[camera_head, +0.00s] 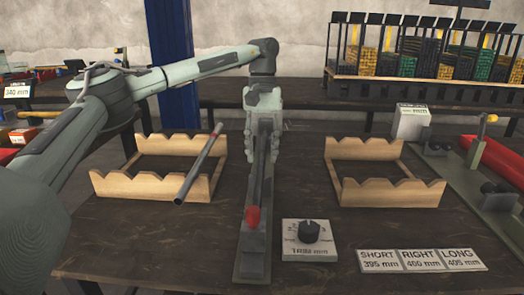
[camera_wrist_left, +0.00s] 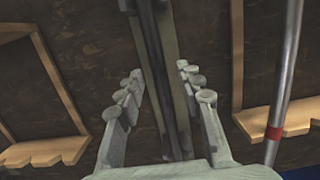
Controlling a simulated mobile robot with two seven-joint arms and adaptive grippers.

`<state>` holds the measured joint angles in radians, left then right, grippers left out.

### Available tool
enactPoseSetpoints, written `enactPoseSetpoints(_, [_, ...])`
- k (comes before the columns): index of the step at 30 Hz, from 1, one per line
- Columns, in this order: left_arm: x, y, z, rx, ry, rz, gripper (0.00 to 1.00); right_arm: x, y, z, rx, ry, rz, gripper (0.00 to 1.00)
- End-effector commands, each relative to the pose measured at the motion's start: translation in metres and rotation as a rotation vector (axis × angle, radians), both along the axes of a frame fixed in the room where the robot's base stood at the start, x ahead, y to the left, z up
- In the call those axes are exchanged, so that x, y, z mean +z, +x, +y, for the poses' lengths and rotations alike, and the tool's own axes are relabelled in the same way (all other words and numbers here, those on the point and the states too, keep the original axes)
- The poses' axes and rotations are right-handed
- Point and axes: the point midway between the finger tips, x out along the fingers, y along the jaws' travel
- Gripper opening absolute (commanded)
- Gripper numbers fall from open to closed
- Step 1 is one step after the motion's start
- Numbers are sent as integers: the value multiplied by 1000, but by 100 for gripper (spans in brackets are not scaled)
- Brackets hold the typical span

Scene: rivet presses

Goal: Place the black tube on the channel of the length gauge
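The black tube (camera_head: 260,180) lies lengthwise along the length gauge (camera_head: 252,264), over its channel, with a red piece (camera_head: 252,217) at its near end. In the left wrist view the tube (camera_wrist_left: 161,60) runs between the fingers along the gauge; I cannot tell whether it is fully seated. My left gripper (camera_head: 264,152) points down over the far part of the gauge. In the wrist view its fingers (camera_wrist_left: 158,80) are apart, one on each side of the tube, with gaps. My right gripper is not in view.
A grey tube (camera_head: 200,165) with a red band rests across the left wooden rack (camera_head: 150,187). The right wooden rack (camera_head: 390,193) is empty. A dial box (camera_head: 309,241) and length labels (camera_head: 421,260) are at the front. A press with a red cylinder (camera_head: 495,157) stands right.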

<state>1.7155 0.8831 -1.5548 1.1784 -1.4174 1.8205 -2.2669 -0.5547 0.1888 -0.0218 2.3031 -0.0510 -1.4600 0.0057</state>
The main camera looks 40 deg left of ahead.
Motion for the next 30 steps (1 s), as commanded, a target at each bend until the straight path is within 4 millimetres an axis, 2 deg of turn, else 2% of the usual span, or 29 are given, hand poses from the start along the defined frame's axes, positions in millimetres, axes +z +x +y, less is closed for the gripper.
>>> enactPoseSetpoints(5, [18,3,0,-1,-1,-4,37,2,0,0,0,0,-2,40])
enactPoseSetpoints(11, [62,8,4,0,0,-4,37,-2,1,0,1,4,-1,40])
enactPoseSetpoints(18, [108,13,8,1,1,-2,37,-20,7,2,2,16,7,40])
enactPoseSetpoints(21, [116,15,9,0,1,-1,37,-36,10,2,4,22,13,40])
enactPoseSetpoints(24, [120,15,9,0,0,0,37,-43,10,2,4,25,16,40])
enactPoseSetpoints(30, [121,15,10,0,0,0,37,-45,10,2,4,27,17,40])
